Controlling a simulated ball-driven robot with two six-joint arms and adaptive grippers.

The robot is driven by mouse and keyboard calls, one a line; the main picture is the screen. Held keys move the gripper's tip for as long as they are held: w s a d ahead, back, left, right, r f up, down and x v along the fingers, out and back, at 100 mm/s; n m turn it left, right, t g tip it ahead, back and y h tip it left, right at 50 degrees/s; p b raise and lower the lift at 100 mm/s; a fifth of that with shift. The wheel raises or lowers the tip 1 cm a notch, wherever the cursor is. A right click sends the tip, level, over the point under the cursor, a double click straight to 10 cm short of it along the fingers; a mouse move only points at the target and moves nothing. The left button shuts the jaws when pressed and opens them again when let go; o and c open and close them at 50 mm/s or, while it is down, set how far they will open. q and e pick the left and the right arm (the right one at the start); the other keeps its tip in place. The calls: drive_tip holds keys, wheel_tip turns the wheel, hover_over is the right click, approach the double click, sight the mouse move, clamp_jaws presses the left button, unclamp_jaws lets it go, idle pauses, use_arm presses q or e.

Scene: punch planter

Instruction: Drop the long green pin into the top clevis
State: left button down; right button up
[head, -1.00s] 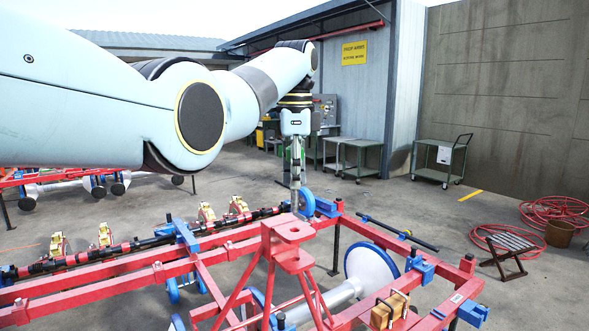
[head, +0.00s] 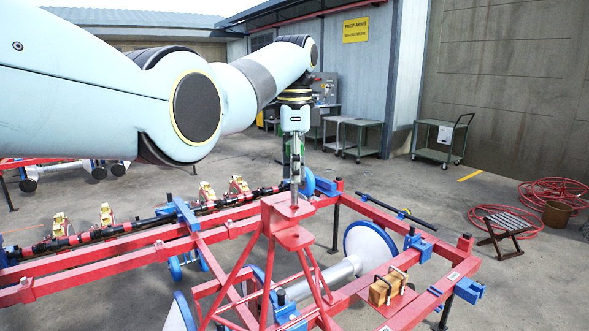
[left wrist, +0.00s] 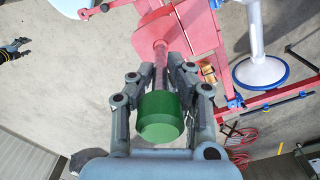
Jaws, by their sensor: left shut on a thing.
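My left gripper (head: 295,180) is shut on the long green pin. In the left wrist view, its fingers (left wrist: 160,82) close around the pin's reddish-looking shank, just beyond the thick green head (left wrist: 160,117). The shank points away from the wrist, toward the red top clevis (left wrist: 190,28). In the head view, the top clevis (head: 284,212) is a pair of red plates on slanted legs, and the gripper is directly above it. The shank's tip looks close to the upper plate; I cannot tell whether it has entered the hole. A dark gripper-like shape (left wrist: 15,49), perhaps my right gripper, is small at the left wrist view's edge.
Red frame rails (head: 120,255) surround the clevis. A blue-rimmed white disc (head: 371,250) and a wooden block (head: 388,286) are to its right. Open floor, a stool (head: 503,223) and red hose coils (head: 553,192) lie farther right.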

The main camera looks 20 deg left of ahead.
sight(294, 204)
use_arm(q)
drive_tip(key=shift+f, duration=0.4)
use_arm(e)
drive_tip(key=shift+w, duration=0.5)
use_arm(q)
drive_tip(key=shift+f+b, duration=0.35)
drive_tip(key=shift+f, duration=0.8)
use_arm(e)
drive_tip(key=shift+s+a+f, duration=0.1)
drive_tip(key=shift+a+f, duration=0.05)
drive_tip(key=shift+f, duration=0.2)
use_arm(q)
drive_tip(key=shift+f+b, duration=0.55)
drive_tip(key=shift+f, duration=1)
use_arm(e)
drive_tip(key=shift+d+f, duration=0.2)
drive_tip(key=shift+f, duration=0.35)
drive_tip(key=shift+r, duration=0.15)
use_arm(q)
drive_tip(key=shift+r+p, duration=0.85)
drive_tip(key=shift+p, duration=0.15)
drive_tip(key=shift+r, duration=0.65)
use_arm(e)
drive_tip(key=shift+a+r, duration=0.1)
drive_tip(key=shift+r, duration=0.65)
use_arm(q)
drive_tip(key=shift+f+b, duration=0.65)
drive_tip(key=shift+f, duration=0.85)
use_arm(e)
drive_tip(key=shift+f, duration=0.55)
